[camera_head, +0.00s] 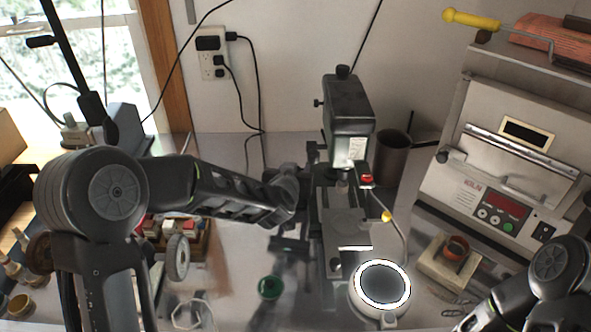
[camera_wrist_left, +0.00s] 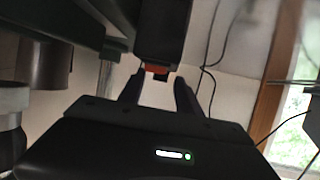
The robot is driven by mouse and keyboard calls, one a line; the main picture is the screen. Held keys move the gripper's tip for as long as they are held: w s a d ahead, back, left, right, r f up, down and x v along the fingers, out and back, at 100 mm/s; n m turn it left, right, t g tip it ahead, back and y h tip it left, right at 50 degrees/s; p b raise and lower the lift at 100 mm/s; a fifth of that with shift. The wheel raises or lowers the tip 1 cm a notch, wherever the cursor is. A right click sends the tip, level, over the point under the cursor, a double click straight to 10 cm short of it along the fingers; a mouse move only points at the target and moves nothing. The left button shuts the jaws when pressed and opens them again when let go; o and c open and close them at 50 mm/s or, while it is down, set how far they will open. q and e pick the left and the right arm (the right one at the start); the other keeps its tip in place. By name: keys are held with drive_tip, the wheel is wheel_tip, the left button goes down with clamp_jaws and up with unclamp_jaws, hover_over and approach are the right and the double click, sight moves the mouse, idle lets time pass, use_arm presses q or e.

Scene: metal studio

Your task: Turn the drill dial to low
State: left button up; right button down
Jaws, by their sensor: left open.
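The drill press (camera_head: 347,108) stands upright at the middle of the bench in the head view, with a dark head and a pale label on its front. A small dark knob (camera_head: 318,103) sticks out from its left side; I cannot tell whether this is the dial, and no setting can be read. My left gripper (camera_wrist_left: 157,88) is open in the left wrist view. A dark part with an orange-red end (camera_wrist_left: 157,69) shows between and beyond its fingers, with no clear contact. In the head view my left wrist is beside the drill's left side, fingertips unclear. My right gripper does not show.
A ring-lit round plate (camera_head: 381,287) stands in front of the drill. A dark cup (camera_head: 388,157) is behind it to the right. A kiln-like metal box (camera_head: 510,165) fills the right side. A wall outlet (camera_head: 211,54) has cables.

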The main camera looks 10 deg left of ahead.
use_arm(q)
drive_tip(key=shift+s, duration=0.1)
drive_tip(key=v, duration=0.7)
drive_tip(key=shift+s+r+b, duration=0.2)
drive_tip(key=shift+s+b, duration=0.05)
drive_tip(key=shift+b, duration=0.1)
drive_tip(key=shift+c, duration=0.4)
